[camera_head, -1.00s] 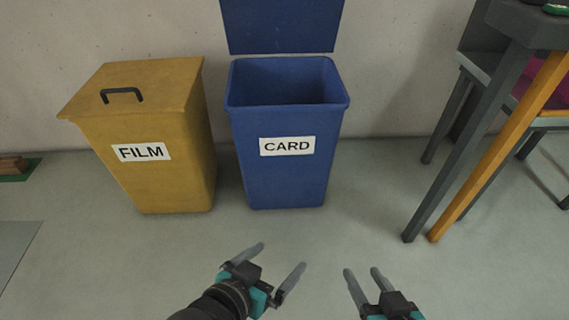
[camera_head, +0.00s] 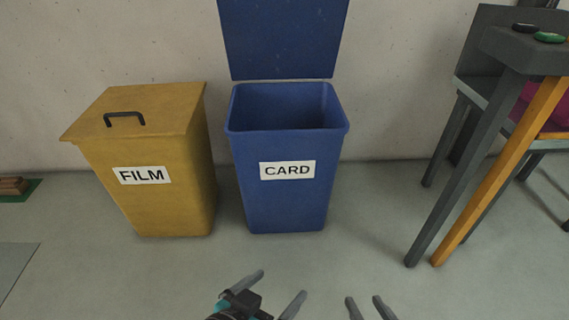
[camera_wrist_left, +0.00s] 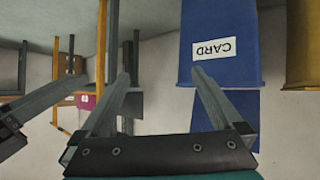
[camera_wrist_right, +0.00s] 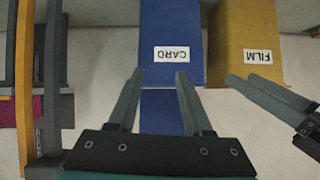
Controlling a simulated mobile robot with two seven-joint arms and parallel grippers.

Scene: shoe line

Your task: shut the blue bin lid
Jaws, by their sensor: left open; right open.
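The blue bin (camera_head: 284,194) labelled CARD stands against the wall in the head view. Its blue lid (camera_head: 283,38) is raised upright behind the opening, and its top edge is cut off by the frame. The bin also shows upside down in the left wrist view (camera_wrist_left: 222,72) and the right wrist view (camera_wrist_right: 172,28). My left gripper (camera_head: 277,290) is open and empty at the bottom of the head view, in front of the bin and apart from it. My right gripper (camera_head: 366,304) is open and empty to its right, also apart from the bin.
A yellow bin (camera_head: 165,200) labelled FILM, with its handled lid down, stands left of the blue bin. A grey table (camera_head: 530,50) with grey and orange legs stands at the right. The floor in front of the bins is clear.

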